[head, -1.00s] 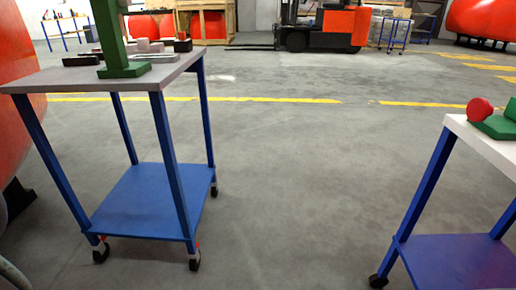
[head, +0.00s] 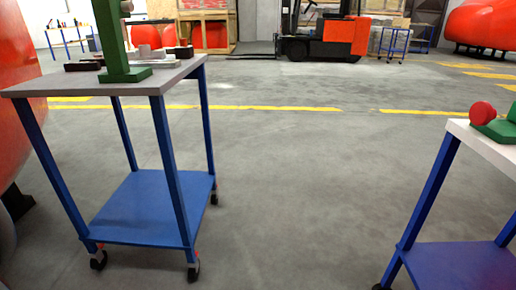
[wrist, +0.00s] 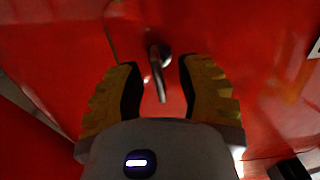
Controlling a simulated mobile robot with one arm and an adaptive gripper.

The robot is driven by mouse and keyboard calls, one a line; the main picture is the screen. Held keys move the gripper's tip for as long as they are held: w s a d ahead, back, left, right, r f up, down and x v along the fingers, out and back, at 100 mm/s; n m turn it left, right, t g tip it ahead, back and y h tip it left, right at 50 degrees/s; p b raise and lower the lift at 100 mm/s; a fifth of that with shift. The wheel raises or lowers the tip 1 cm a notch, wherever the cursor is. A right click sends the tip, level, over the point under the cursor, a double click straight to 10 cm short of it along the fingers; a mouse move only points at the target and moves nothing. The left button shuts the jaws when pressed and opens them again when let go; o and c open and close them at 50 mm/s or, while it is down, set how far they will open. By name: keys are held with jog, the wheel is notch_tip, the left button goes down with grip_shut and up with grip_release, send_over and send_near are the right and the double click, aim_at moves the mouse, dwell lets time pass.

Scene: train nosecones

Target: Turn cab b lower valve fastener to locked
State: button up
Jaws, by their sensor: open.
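In the wrist view, my gripper (wrist: 158,85) is open, its two yellow-and-black fingers spread apart in front of a red surface (wrist: 230,35). A small dark metal lever-like part (wrist: 158,72) stands out from that surface, between and a little beyond the fingertips. It looks like a valve fastener, but I cannot tell which one it is. The fingers do not appear to touch it. My gripper does not show in the head view.
A blue-legged cart (head: 150,205) stands at left with a green stand (head: 112,45) on top. Another cart (head: 455,265) at right carries a red round part (head: 482,113). Open concrete floor (head: 290,190) lies between them. An orange forklift (head: 325,38) is at the back.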

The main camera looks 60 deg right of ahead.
jog(key=shift+d, duration=0.1)
grip_shut()
dwell(0.3)
jog(key=shift+f+m, duration=0.1)
jog(key=shift+m, duration=0.2)
jog(key=shift+w+d+f+m+b, duration=0.15)
jog(key=shift+m+b, duration=0.25)
jog(key=shift+m, duration=3.9)
jog(key=shift+d+f+m+b, duration=0.1)
jog(key=shift+m+b, duration=0.3)
jog(key=shift+m, duration=3.9)
